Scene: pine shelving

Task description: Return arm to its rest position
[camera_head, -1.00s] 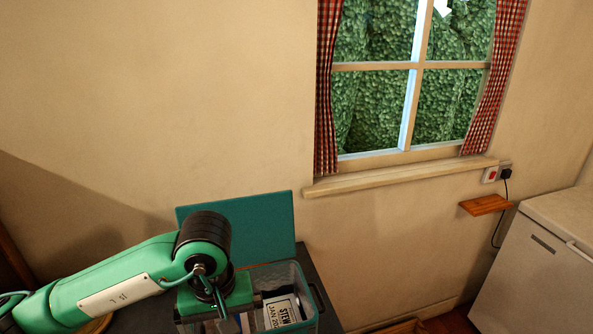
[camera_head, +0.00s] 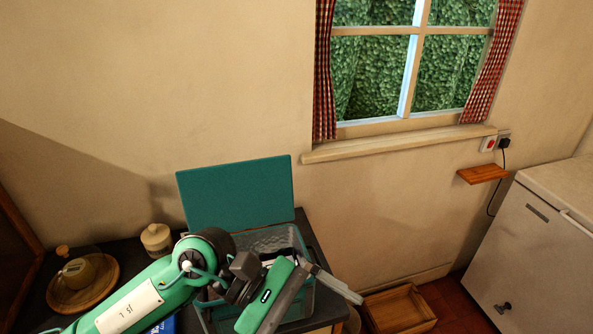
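My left arm comes in from the lower left, and its green gripper (camera_head: 350,294) is in front of and above the clear teal-tinted box (camera_head: 272,240). The grey fingers point to the right and down, past the box's right side. I see nothing held at their tips, but from this angle I cannot tell whether they are apart or together. The arm hides most of the box's inside. The box's teal lid (camera_head: 235,195) stands open against the wall. My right gripper is not in view.
A wooden crate (camera_head: 398,310) is on the floor. A white chest (camera_head: 525,255) stands at right. The window wall is behind.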

